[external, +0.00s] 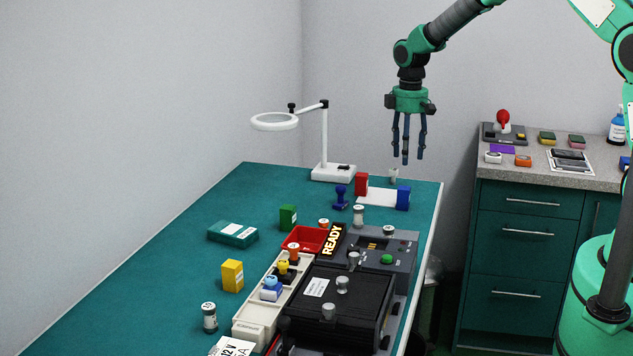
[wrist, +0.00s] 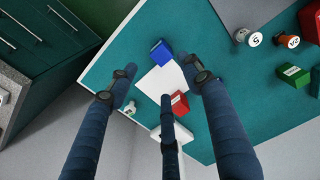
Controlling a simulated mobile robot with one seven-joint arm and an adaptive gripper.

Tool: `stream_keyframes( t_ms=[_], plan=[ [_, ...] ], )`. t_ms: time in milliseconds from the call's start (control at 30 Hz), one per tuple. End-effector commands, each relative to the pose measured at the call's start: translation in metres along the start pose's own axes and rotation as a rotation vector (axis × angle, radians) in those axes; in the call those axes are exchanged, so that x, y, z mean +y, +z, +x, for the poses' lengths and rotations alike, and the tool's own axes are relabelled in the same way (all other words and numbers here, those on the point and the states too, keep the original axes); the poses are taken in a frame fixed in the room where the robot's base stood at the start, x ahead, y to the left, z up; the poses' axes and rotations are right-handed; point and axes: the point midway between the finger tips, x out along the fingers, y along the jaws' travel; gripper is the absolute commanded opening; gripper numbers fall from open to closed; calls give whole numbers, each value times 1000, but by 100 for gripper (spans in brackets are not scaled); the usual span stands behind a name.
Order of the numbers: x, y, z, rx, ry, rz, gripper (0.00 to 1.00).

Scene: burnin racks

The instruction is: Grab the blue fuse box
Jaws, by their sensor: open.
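The blue fuse box (external: 403,198) stands upright near the right edge of the green table, at the right end of a white sheet (external: 379,196). It also shows in the wrist view as a blue box (wrist: 161,53) beyond my fingertips, next to the white sheet (wrist: 158,82). My gripper (external: 406,155) hangs pointing down, well above the box and apart from it. Its three dark blue fingers are spread and empty; they also show in the wrist view (wrist: 160,82). A red box (external: 361,184) stands at the sheet's other end.
A white magnifier lamp (external: 325,150) stands at the table's back. A dark machine (external: 372,252) with a READY sign is in front. A grey-topped cabinet (external: 530,182) stands right.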

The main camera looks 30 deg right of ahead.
Motion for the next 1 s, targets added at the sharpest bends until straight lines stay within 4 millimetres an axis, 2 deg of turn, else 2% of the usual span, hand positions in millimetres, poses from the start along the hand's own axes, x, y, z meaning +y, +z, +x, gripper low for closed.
stream_keyframes(
  t_ms=[367,567,800,1000],
  plan=[
    [0,0,5,0,0,0,50],
    [0,1,25,-1,-1,1,50],
    [-1,1,63,-2,-1,1,50],
    [0,0,82,1,1,1,50]
  ],
)
